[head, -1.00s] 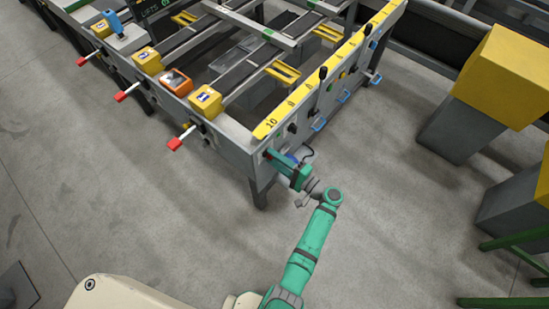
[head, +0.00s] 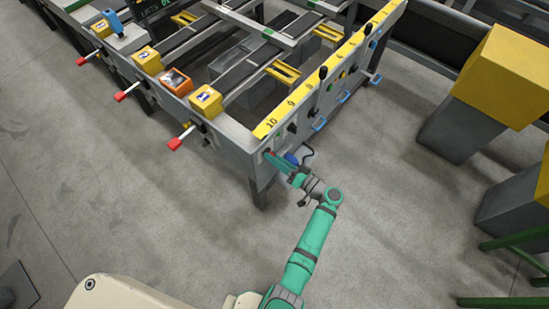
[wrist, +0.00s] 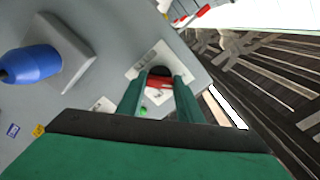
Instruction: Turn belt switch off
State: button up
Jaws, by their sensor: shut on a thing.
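The belt switch (wrist: 158,83) shows in the wrist view as a red part with a dark top on a pale square plate, on the grey end panel of the table. My gripper (wrist: 158,93) has its two green fingers on either side of the red part and is shut on it. The fingers hide the sides of the switch. In the head view my gripper (head: 268,155) reaches the near corner of the runout table (head: 228,127), and the switch itself is too small and covered to make out. A small green spot (wrist: 143,111) shows between the fingers.
A blue plug (wrist: 32,63) on a grey box sticks out beside the switch; it also shows in the head view (head: 291,158). Red-tipped levers (head: 175,143) project from the table's left side. Yellow-topped posts (head: 505,75) stand at the right. The floor around my arm is clear.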

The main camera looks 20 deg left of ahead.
jog(key=shift+n, duration=0.6)
jog(key=o, duration=1.1)
jog(key=v, duration=1.1)
